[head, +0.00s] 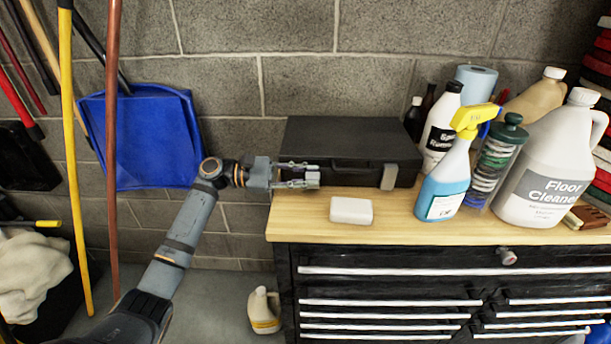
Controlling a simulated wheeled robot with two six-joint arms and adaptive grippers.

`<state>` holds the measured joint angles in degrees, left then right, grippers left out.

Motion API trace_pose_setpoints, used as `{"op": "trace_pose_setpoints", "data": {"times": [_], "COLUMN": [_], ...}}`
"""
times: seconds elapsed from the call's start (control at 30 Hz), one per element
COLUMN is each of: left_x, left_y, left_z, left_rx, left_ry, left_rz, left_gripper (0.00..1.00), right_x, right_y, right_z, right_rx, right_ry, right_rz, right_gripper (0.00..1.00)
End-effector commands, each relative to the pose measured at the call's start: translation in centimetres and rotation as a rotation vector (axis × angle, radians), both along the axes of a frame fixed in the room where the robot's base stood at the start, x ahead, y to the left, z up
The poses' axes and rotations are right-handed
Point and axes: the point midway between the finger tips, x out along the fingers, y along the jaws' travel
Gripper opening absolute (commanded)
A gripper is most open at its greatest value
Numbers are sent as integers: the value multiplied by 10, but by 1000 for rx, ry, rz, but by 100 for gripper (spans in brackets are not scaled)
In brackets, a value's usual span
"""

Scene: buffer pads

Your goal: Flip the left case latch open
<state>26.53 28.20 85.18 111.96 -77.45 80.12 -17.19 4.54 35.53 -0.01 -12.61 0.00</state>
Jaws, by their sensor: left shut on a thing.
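A black case (352,137) lies closed on the wooden worktop. A grey latch (389,177) hangs on the right of its front face. My left gripper (312,174) reaches in from the left at the left part of the case front. Its two fingers, one above the other, are shut on the left case latch, which they mostly hide. I cannot tell how far that latch is turned. My right gripper is out of view.
A white block (351,211) lies on the worktop (299,221) in front of the case. A blue spray bottle (446,183), a white bottle (440,125) and a floor cleaner jug (544,172) crowd the right side. A blue dustpan (150,140) hangs at left.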

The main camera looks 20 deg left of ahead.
Motion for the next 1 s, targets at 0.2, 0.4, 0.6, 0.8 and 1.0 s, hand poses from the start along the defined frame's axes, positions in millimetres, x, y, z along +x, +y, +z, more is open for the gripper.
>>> {"op": "trace_pose_setpoints", "data": {"times": [0.2,0.4,0.6,0.8,1.0], "left_x": [-6,-13,-18,-22,-23], "left_y": [-1,-4,-5,-6,-7], "left_z": [-6,-14,-20,-24,-25], "left_rx": [30,69,106,131,142], "left_ry": [-100,-237,-364,-453,-496], "left_rz": [1,-1,1,-1,-1], "left_gripper": [0,0,0,0,0], "right_x": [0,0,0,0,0], "right_y": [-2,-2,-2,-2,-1], "right_z": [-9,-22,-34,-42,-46], "right_rx": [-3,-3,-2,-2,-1], "right_ry": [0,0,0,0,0], "right_rz": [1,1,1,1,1], "right_gripper": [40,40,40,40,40]}}
